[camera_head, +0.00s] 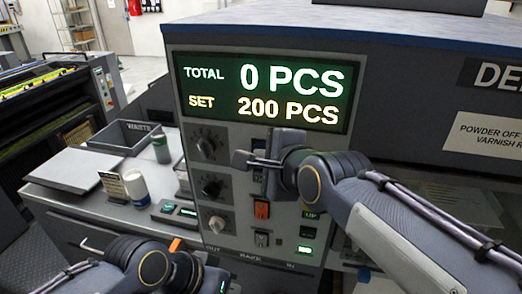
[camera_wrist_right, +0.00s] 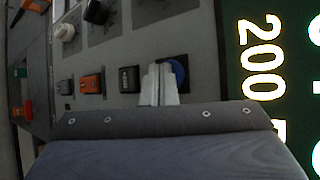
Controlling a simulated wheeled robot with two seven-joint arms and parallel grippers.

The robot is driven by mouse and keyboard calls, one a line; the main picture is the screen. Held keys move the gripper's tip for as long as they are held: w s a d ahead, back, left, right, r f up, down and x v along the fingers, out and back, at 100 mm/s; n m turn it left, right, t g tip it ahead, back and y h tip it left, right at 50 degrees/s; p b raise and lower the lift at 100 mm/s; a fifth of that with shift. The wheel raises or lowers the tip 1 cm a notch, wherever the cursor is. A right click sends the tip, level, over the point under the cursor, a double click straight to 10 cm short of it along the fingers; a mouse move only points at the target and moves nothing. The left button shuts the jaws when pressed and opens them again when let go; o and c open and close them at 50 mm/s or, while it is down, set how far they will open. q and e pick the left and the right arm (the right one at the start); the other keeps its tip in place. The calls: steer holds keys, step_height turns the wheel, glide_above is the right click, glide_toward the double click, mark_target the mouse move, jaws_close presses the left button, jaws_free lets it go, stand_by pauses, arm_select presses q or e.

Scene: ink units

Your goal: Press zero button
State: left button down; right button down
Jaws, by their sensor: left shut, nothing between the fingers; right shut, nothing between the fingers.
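The control panel (camera_head: 235,236) faces me, with a lit display (camera_head: 262,92) reading TOTAL 0 PCS and SET 200 PCS. In the right wrist view, my right gripper (camera_wrist_right: 158,82) is shut and empty, with its fingertips at the panel beside a round blue button (camera_wrist_right: 181,74). The fingers partly cover this button; I cannot tell whether they touch it. A black button (camera_wrist_right: 130,79) and an orange switch (camera_wrist_right: 91,83) lie in line to its left. No zero label is readable. In the head view, my right gripper (camera_head: 262,160) is below the display. My left gripper (camera_head: 187,273) is low, its fingers not clear.
Dark and white knobs (camera_head: 210,187) line the panel's left side. Lit green buttons (camera_head: 305,249) are at lower right.

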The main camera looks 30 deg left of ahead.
stand_by(0.6)
steer(key=shift+s+d+p, duration=0.2)
steer(key=shift+s+p, duration=0.1)
steer(key=shift+s, duration=0.4)
steer(key=shift+s, duration=0.1)
steer(key=s+p, duration=0.1)
steer(key=s, duration=0.1)
steer(key=s+d+p, duration=0.1)
steer(key=s, duration=0.1)
steer(key=shift+s+d+p, duration=0.1)
steer(key=shift+s+p, duration=0.25)
steer(key=shift+p, duration=0.05)
stand_by(0.5)
